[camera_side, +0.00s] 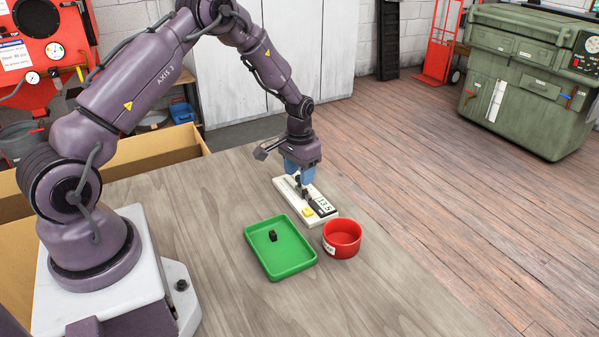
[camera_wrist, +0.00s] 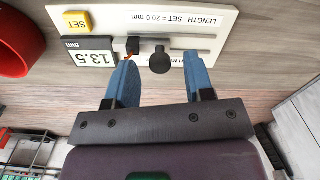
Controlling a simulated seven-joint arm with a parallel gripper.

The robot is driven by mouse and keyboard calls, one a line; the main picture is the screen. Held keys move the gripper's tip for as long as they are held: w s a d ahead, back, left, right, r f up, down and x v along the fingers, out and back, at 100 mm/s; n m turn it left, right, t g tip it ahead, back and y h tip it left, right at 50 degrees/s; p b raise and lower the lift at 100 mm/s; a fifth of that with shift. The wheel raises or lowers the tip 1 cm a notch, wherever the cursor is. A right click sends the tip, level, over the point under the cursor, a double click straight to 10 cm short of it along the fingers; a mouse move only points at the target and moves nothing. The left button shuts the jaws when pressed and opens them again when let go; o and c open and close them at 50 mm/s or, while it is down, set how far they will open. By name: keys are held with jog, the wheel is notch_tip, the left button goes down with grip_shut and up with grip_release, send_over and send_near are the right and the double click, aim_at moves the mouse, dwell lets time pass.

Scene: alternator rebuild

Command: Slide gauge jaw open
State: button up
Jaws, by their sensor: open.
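The gauge (camera_side: 291,198) is a flat white board on the table in the side view. In the wrist view the board (camera_wrist: 215,22) reads "LENGTH SET = 20.0 mm". Its readout (camera_wrist: 90,56) shows 13.5 mm, beside a yellow SET button (camera_wrist: 77,21). A round black knob (camera_wrist: 160,62) sits at the slide rail. A small dark piece with a coppery bit (camera_wrist: 132,46) lies left of it. My gripper (camera_side: 301,180) is over the gauge, pointing down. Its blue fingers (camera_wrist: 161,66) are open on either side of the knob, with gaps visible. The jaw faces are hard to make out.
A green tray (camera_side: 262,262) holding a small dark block (camera_side: 273,236) lies in front of the gauge. A red round bin (camera_side: 342,238) stands close to the gauge's near end. The wooden table is clear in front of them.

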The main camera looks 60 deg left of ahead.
jog(key=shift+f, duration=0.2)
jog(key=shift+c, duration=0.2)
grip_shut()
jog(key=shift+a, duration=1.85)
jog(key=shift+o, duration=0.2)
grip_release()
jog(key=shift+r, duration=0.1)
notch_tip(320, 180, up, 13)
